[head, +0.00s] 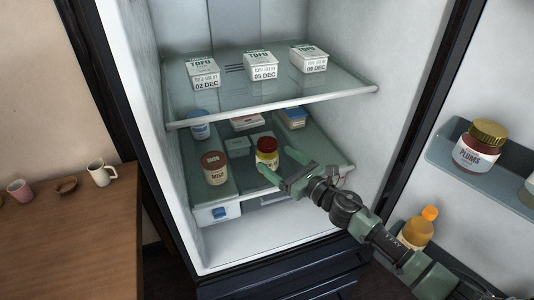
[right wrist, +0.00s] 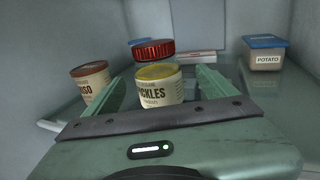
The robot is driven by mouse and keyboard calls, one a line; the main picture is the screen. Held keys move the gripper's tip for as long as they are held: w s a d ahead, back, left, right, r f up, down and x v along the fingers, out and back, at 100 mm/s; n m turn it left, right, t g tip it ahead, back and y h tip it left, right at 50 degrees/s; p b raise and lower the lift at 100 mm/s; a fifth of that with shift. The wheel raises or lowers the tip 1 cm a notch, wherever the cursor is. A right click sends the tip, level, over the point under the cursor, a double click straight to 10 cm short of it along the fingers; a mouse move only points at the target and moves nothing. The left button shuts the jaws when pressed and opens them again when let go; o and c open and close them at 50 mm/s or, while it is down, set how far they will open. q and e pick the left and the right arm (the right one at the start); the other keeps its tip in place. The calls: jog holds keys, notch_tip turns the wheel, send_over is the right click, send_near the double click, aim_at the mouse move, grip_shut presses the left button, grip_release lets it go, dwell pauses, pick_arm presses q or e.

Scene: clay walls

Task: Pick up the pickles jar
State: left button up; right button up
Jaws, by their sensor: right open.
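The pickles jar (head: 266,158) stands upright on the lower glass shelf of the open fridge. My right gripper (head: 277,161) is open and reaches in from the right, low at the jar's front. In the right wrist view its two green fingers lie on either side of the jar, with gaps. I cannot tell how deep the jar sits between them. My left gripper is not in view.
A miso jar (head: 214,168) stands left of the pickles jar. Behind are a blue-lidded jar (head: 199,124), flat boxes (head: 246,121) and a potato container (right wrist: 265,54). The upper shelf (head: 262,104) with tofu boxes hangs above. The door with a plums jar (head: 479,150) is at right.

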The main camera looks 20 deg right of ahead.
aim_at(267, 155)
jog(key=x, duration=0.4)
jog(key=shift+w+a+f+p, duration=0.15)
jog(key=shift+a+f+p, duration=0.1)
jog(key=shift+f+p, duration=0.1)
jog(key=shift+w+a, duration=0.1)
jog(key=shift+w, duration=0.1)
jog(key=shift+c, duration=0.3)
jog(key=c, duration=1.5)
jog(key=shift+r, duration=0.1)
grip_shut()
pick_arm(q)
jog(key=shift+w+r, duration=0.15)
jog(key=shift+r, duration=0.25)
